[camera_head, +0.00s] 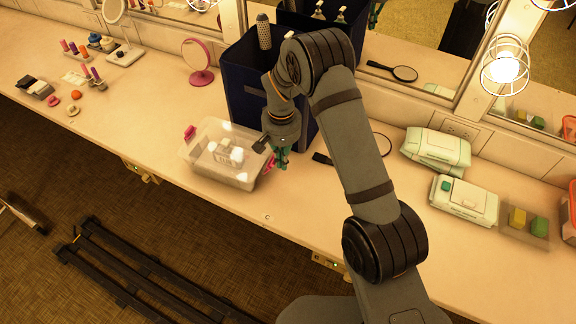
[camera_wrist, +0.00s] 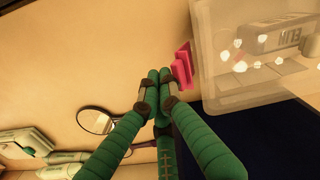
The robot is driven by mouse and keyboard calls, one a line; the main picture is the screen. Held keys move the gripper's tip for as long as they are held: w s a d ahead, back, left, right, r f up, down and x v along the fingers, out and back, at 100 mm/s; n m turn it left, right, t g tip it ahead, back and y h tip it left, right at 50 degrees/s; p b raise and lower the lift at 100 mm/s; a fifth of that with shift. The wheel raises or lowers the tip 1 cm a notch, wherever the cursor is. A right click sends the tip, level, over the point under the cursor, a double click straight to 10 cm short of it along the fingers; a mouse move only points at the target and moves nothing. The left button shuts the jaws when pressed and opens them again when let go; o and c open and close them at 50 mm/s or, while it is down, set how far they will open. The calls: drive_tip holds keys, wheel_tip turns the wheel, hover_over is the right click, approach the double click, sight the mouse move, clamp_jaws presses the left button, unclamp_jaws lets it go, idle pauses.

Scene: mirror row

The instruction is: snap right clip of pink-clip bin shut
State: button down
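The clear pink-clip bin (camera_head: 228,155) stands near the counter's front edge with pale items inside; it fills the upper right of the wrist view (camera_wrist: 250,95). Its left pink clip (camera_head: 190,132) is on the far left side. Its right pink clip (camera_head: 268,165) also shows in the wrist view (camera_wrist: 182,66), sticking out from the bin's side. My gripper (camera_head: 284,160) points down just right of that clip. In the wrist view its green fingertips (camera_wrist: 161,78) are together and empty, close beside the clip; whether they touch it I cannot tell.
A tall dark blue box (camera_head: 250,95) stands right behind the bin. A black hand mirror (camera_head: 381,147) lies to the right, with pale green wipe packs (camera_head: 436,150) beyond. A pink round mirror (camera_head: 198,56) stands at back left.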

drive_tip(key=shift+w+a+r, duration=0.15)
drive_tip(key=shift+w+a, duration=0.05)
drive_tip(key=shift+a, duration=0.3)
drive_tip(key=shift+w+a+r, duration=0.1)
drive_tip(key=shift+w+a, duration=0.05)
drive_tip(key=shift+a, duration=0.3)
drive_tip(key=r+p, duration=0.1)
drive_tip(key=r, duration=0.1)
drive_tip(key=r+p, duration=0.1)
drive_tip(key=r, duration=0.1)
drive_tip(key=d+r+p, duration=0.1)
drive_tip(key=p, duration=0.1)
drive_tip(key=shift+s+r, duration=0.2)
drive_tip(key=shift+r, duration=0.2)
drive_tip(key=shift+f, duration=0.15)
drive_tip(key=f+b, duration=0.1)
drive_tip(key=f, duration=0.1)
drive_tip(key=f+b, duration=0.1)
drive_tip(key=f, duration=0.1)
drive_tip(key=a+f+b, duration=0.1)
drive_tip(key=f+b, duration=0.1)
drive_tip(key=shift+w, duration=0.2)
drive_tip(key=shift+s+d+r, duration=0.15)
drive_tip(key=shift+d, duration=0.35)
